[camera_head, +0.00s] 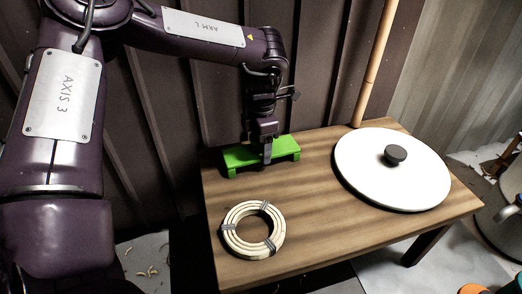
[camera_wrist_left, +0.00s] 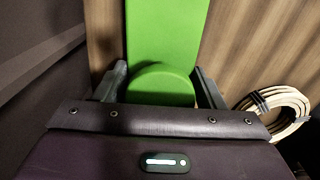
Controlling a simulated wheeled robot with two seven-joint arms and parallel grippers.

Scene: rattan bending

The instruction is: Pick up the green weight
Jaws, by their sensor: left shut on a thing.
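The green weight (camera_head: 240,158) is a long bright green block with short legs at the back left of the wooden table. My left gripper (camera_head: 267,152) comes down from above onto its middle and is shut on it. In the left wrist view the weight (camera_wrist_left: 165,40) runs away from the gripper, with a rounded green part between the two fingers (camera_wrist_left: 160,88). The weight looks level and at or very near the tabletop; I cannot tell whether it touches. My right gripper is in neither view.
A coil of pale rattan (camera_head: 232,240) bound with grey ties lies at the table's front left. A large white disc with a dark knob (camera_head: 350,150) covers the right side of the wooden table (camera_head: 310,225). A bamboo pole (camera_head: 373,65) stands behind. The table's middle is clear.

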